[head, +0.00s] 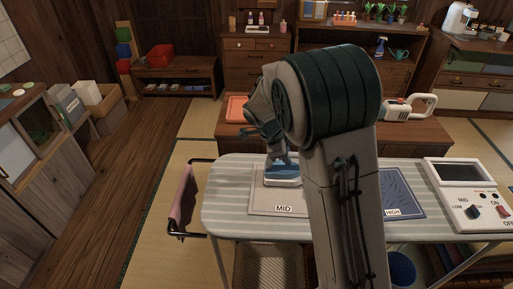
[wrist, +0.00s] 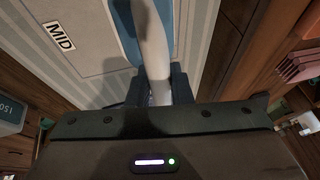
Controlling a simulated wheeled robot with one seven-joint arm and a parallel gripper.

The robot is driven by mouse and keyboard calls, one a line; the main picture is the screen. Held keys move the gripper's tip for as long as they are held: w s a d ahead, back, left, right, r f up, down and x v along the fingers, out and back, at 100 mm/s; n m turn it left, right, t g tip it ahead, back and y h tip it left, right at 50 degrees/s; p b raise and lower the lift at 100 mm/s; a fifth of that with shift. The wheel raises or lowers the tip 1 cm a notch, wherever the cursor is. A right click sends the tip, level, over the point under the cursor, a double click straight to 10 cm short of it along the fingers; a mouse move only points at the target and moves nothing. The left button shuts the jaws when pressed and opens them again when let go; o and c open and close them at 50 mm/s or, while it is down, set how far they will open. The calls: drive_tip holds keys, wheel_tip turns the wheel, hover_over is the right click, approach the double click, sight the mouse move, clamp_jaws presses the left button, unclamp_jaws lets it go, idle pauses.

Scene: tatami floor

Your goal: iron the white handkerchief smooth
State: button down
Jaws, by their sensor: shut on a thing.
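My gripper (wrist: 158,88) is shut on the white handle of a blue-and-white iron (head: 283,177). The iron stands over the far part of a pale, flat square (head: 263,203) with a MID tag, on the striped ironing board (head: 225,215). In the wrist view the iron's handle (wrist: 150,45) runs up from between the jaws. I cannot tell whether the pale square is the handkerchief or whether the sole touches it. A dark blue square (head: 400,190) with a HIGH tag lies to the right, partly hidden by my arm.
A control box (head: 470,205) with a knob and an ON/OFF switch sits at the board's right end. A pink cloth (head: 184,195) hangs on a black rail at the left end. Behind the board is a low wooden table (head: 420,140) with an orange tray (head: 236,108).

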drive_tip(key=shift+s+d+b, duration=0.2)
drive_tip(key=shift+d+b, duration=0.75)
drive_tip(key=shift+d, duration=1.8)
drive_tip(key=shift+a+r+p, duration=0.1)
drive_tip(key=shift+r+p, duration=1.6)
drive_tip(key=shift+r, duration=2.35)
drive_tip(key=shift+f, duration=0.1)
